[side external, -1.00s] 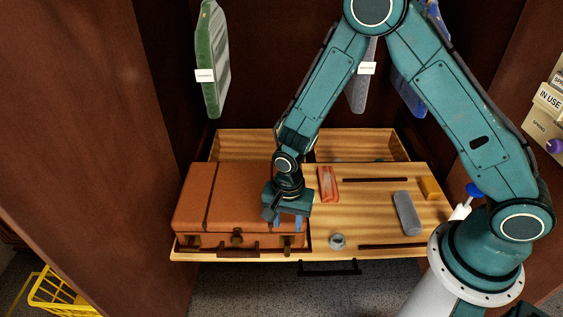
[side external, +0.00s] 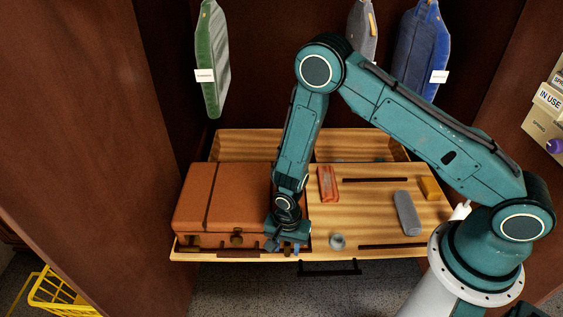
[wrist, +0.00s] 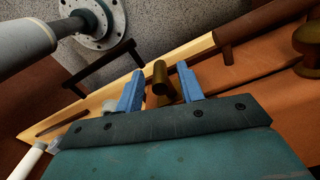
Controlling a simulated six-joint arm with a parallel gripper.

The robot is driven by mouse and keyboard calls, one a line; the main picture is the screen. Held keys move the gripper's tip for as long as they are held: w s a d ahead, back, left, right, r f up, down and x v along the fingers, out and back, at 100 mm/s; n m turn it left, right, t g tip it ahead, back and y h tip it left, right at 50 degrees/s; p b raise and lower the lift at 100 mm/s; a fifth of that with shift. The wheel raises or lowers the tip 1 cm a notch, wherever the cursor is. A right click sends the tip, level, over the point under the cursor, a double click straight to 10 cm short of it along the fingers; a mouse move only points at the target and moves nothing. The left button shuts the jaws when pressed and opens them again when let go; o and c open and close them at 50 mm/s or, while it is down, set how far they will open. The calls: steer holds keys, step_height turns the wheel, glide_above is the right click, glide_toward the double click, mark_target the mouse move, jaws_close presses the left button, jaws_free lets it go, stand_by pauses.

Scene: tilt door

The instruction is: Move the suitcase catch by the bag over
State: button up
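The brown suitcase (side external: 222,195) lies flat on the left of the wooden tray, its front facing the camera. A round brass lock (side external: 236,237) sits at the middle of its front edge, and it shows at the right of the wrist view (wrist: 308,42). A brass catch (wrist: 160,80) stands between the two blue fingers of my gripper (wrist: 160,88) in the wrist view. The fingers are apart, with a gap on each side of the catch. In the side view my gripper (side external: 286,246) is low at the suitcase's front right corner and hides that catch.
The tray's right half holds a red item (side external: 328,184), a grey roll (side external: 407,213), a yellow block (side external: 430,188) and a small grey ring (side external: 337,241). Green (side external: 214,60), grey (side external: 362,30) and blue (side external: 418,50) bags hang behind. A dark handle (side external: 330,269) juts from the tray's front.

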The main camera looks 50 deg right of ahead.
steer(key=shift+f, duration=0.6)
jaws_close()
steer(key=shift+s+d+t+y, duration=0.1)
steer(key=shift+t+y, duration=0.5)
jaws_free()
steer(key=shift+r, duration=0.2)
step_height(320, 180, up, 13)
steer(key=s+d, duration=0.1)
steer(key=shift+s+r, duration=0.15)
stand_by(0.7)
